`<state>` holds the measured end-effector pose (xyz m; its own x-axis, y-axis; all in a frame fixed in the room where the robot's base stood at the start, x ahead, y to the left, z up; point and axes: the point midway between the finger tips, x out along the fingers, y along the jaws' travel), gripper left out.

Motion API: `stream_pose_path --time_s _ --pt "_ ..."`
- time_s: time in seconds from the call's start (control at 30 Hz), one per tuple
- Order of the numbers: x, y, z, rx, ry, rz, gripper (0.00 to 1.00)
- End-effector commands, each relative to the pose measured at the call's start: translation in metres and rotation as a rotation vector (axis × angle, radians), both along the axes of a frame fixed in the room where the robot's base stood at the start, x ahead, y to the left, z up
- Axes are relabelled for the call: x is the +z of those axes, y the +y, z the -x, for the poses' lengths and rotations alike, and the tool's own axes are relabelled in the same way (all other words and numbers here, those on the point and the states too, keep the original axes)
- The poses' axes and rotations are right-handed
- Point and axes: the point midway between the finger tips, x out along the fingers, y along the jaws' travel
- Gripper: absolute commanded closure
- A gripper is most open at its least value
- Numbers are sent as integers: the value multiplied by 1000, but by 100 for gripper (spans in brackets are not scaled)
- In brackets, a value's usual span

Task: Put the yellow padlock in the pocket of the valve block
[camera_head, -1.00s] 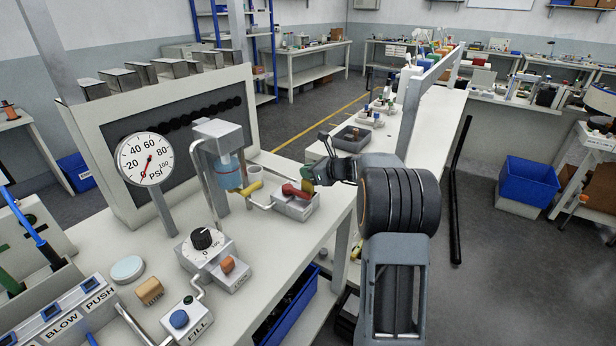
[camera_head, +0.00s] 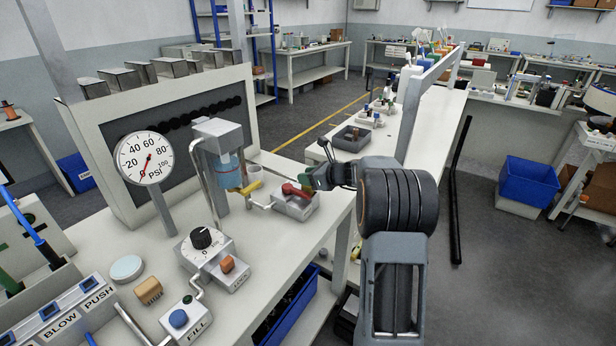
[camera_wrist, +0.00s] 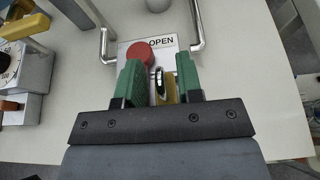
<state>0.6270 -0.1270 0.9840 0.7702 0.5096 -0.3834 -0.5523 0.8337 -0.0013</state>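The block has a red handle (camera_head: 296,191) on top. In the wrist view the block's OPEN label (camera_wrist: 162,42) and round red knob (camera_wrist: 140,54) lie just beyond the fingertips. The pocket cannot be made out.
Metal pipes run from the block on both sides. A blue-glass filter unit (camera_head: 228,170) and a pressure gauge (camera_head: 145,158) stand to the left. A dial box (camera_head: 203,244) is nearer on the bench. A grey tray (camera_head: 350,138) lies behind the gripper.

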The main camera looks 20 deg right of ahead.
Motion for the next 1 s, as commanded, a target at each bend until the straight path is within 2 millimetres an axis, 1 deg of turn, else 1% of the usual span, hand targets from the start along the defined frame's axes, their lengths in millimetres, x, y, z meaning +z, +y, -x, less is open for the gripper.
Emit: stream_pose_path --time_s 0.1,0.17,0.27,0.5,0.7,0.9,1.0 --pt "5 0 0 0 -1 0 66" --pt "6 -3 4 -2 -1 0 66" --pt "12 -11 15 -2 -3 1 66" --pt "30 -36 52 -5 -2 1 66" --pt "42 -51 76 -4 -2 1 66" --pt "48 -59 89 -1 0 0 66" --pt "49 -58 93 8 0 9 66"
